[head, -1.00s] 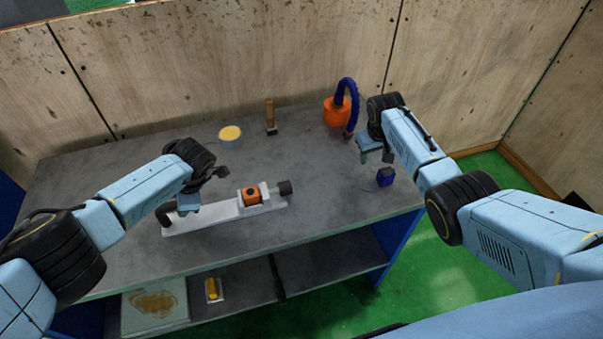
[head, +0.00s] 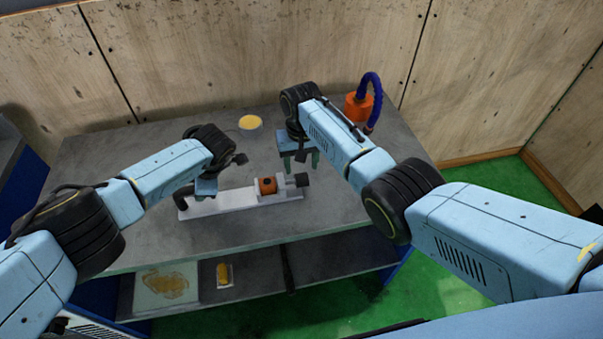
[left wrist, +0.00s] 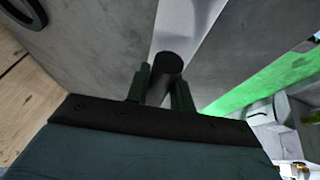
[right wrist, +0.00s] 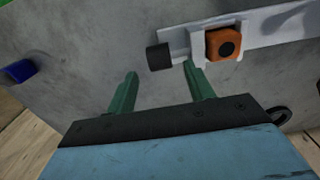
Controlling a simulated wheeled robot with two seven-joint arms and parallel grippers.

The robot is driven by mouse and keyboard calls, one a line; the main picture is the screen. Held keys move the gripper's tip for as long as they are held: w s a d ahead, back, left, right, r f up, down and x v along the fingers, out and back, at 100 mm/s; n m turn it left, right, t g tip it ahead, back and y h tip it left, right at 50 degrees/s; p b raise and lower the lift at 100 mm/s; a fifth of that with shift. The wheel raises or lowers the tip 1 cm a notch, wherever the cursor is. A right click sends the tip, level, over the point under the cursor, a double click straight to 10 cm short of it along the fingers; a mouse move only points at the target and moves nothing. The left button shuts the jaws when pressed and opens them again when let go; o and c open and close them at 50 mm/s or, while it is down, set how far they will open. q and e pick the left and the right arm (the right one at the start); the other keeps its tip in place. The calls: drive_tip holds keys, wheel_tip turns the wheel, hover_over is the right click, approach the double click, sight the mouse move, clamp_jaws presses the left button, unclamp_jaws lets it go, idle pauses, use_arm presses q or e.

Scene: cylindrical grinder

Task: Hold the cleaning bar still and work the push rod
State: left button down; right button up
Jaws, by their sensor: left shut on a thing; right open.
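The cleaning bar (head: 225,203) is a long white bar lying on the grey bench, with a dark upright post at its left end and an orange block (head: 267,186) near its right end. The push rod's black knob (head: 301,180) sticks out at the right end. My left gripper (left wrist: 163,85) is shut on the dark post (left wrist: 170,66) in the left wrist view. My right gripper (head: 301,166) is open and empty, just above and behind the knob. In the right wrist view, the knob (right wrist: 158,57) shows just beyond the open fingers (right wrist: 160,75), and they appear apart from it.
A yellow disc (head: 250,122) lies at the back. The lower shelf holds a stained plate (head: 150,297) and a yellow item (head: 223,272).

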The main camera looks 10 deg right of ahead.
sight(302, 176)
drive_tip(key=shift+f, duration=2.35)
clamp_jaws()
